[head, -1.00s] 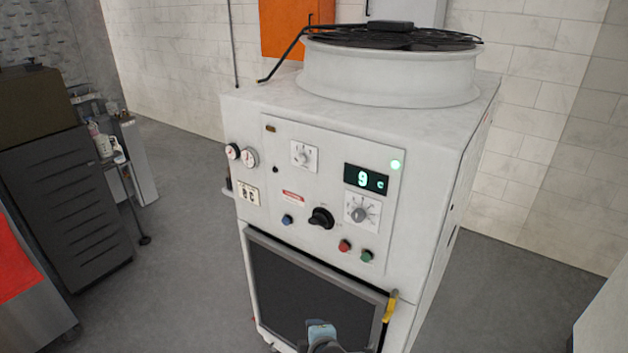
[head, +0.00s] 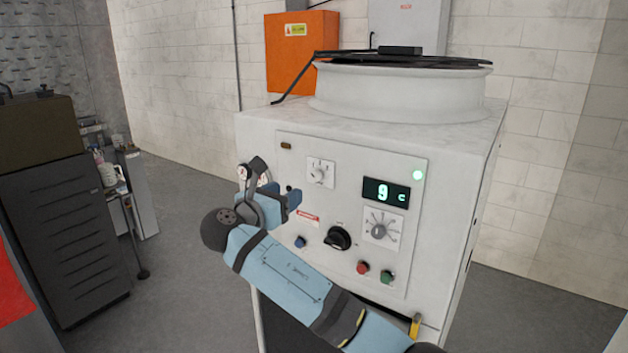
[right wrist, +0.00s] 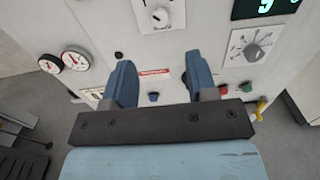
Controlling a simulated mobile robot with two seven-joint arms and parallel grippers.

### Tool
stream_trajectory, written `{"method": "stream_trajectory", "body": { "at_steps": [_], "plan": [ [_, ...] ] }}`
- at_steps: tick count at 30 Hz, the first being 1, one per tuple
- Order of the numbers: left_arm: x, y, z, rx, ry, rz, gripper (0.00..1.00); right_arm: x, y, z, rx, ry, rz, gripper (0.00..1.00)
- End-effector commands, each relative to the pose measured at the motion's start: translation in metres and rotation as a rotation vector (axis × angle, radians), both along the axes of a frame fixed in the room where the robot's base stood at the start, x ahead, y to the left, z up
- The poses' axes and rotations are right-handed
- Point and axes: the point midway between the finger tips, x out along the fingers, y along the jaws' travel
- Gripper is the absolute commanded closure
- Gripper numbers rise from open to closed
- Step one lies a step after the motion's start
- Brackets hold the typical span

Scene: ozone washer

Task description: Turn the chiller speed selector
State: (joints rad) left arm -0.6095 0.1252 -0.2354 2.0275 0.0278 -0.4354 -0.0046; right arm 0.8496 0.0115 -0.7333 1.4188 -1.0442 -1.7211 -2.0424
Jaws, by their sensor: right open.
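The white chiller's front panel (head: 290,160) carries a small silver knob (head: 318,174) on a white plate at upper left. A black rotary knob (head: 338,238) sits lower in the middle, and a grey knob on a scaled dial (head: 380,230) sits to its right. I cannot tell which is the speed selector. My right gripper (head: 283,196) is open and empty in front of the panel's left part. In the right wrist view, the silver knob (right wrist: 160,16) is above the gap between the fingers, and the right finger mostly hides the black knob. My left gripper is out of view.
A green display (head: 386,193) reads 9 c. Red (head: 362,267), green (head: 387,277) and blue (head: 300,242) buttons line the lower panel. Pressure gauges (right wrist: 75,60) sit left of it. A fan ring (head: 400,95) tops the chiller. A dark cabinet (head: 65,230) stands at left.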

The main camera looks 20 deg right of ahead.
Motion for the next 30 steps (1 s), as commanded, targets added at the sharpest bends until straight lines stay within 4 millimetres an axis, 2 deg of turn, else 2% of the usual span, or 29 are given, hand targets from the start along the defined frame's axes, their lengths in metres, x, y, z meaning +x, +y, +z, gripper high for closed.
{"method": "stream_trajectory", "body": {
  "at_steps": [9,15,21,29,30],
  "plan": [
    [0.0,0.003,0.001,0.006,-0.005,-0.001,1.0,0.042,-0.055,0.001,0.0,0.0,-0.001,0.48],
    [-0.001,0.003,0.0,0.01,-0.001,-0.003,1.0,0.062,-0.08,0.0,0.001,0.0,0.0,0.48],
    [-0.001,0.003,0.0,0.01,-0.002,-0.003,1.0,0.07,-0.091,0.0,0.003,0.0,0.002,0.48],
    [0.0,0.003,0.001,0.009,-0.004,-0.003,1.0,0.071,-0.092,-0.001,0.003,0.0,0.002,0.48],
    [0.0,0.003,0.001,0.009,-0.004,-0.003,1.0,0.071,-0.092,-0.001,0.003,0.0,0.002,0.5]
  ]
}}
